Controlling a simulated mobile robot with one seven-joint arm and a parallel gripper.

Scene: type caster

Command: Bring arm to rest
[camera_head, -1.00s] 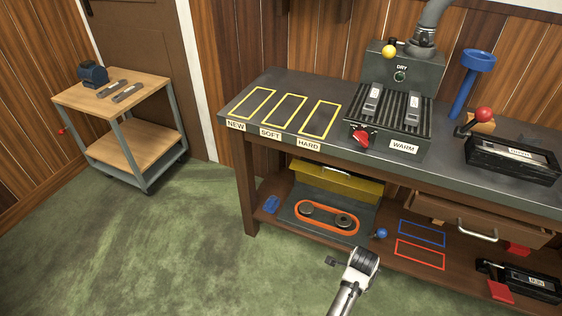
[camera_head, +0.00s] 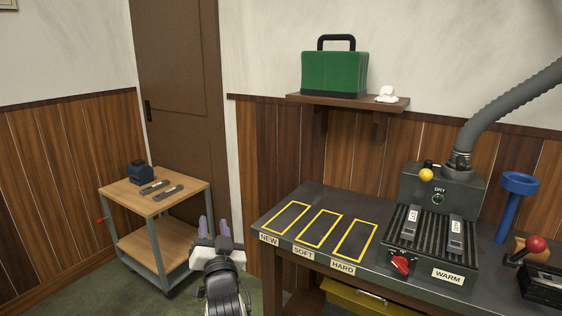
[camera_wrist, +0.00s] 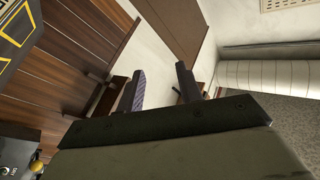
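My gripper (camera_head: 215,228) is raised in front of the workbench's left end, in the gap between the bench and the wooden cart. Its two purple-grey fingers point up and stand apart with nothing between them. In the wrist view the fingers (camera_wrist: 162,88) are also spread, with only wall, door and shelf behind them. My arm below the gripper shows at the bottom of the head view.
The workbench (camera_head: 300,262) holds yellow outlines marked NEW, SOFT and HARD and a dryer (camera_head: 440,190) with two small blocks. The cart (camera_head: 190,195) stands left. A wall shelf (camera_head: 345,103) carries a green case (camera_head: 335,75). Green floor shows between cart and bench.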

